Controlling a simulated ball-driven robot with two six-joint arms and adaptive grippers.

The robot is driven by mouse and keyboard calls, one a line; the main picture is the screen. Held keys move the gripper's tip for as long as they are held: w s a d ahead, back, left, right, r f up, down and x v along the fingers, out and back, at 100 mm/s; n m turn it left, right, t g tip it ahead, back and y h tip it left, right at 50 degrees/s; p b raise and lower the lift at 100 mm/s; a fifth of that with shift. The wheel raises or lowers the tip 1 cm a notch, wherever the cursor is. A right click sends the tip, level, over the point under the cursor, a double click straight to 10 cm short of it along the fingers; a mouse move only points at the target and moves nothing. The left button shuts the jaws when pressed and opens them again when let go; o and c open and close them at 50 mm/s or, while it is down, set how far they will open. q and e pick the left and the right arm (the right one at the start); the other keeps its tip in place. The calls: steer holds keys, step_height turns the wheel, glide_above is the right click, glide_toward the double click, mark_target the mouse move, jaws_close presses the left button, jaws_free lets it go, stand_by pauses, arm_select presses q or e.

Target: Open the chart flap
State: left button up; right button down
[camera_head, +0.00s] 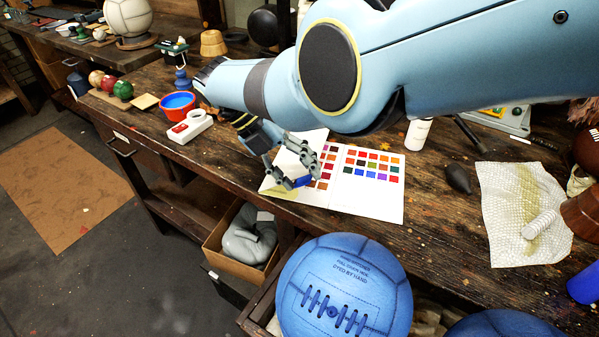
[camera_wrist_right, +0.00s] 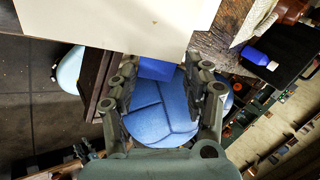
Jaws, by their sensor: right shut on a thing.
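The colour chart (camera_head: 375,190) lies on the workbench, a white card with rows of coloured swatches. Its left part is partly hidden behind my right gripper. My right gripper (camera_head: 297,181) reaches down over that left part, its arm coming in from the upper right. Its fingers are shut on a small blue tab, which shows between them in the right wrist view (camera_wrist_right: 157,69). In that view a plain pale panel (camera_wrist_right: 120,18), apparently the chart flap, extends above the tab. How far the flap is turned is hard to tell. My left gripper is not in view.
A blue leather ball (camera_head: 345,290) sits in front of the bench. A white bottle (camera_head: 418,133) stands behind the chart; a dark bulb (camera_head: 457,178) and a stained cloth (camera_head: 505,215) lie to the right. A red-rimmed blue bowl (camera_head: 179,103) stands left.

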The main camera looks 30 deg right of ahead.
steer(key=shift+a+f, duration=0.15)
steer(key=shift+a, duration=0.2)
steer(key=c, duration=0.9)
jaws_free()
steer(key=shift+o, duration=0.7)
steer(key=shift+w+a, duration=0.15)
steer(key=shift+w, duration=0.05)
steer(key=shift+s+d, duration=0.1)
steer(key=shift+d, duration=0.15)
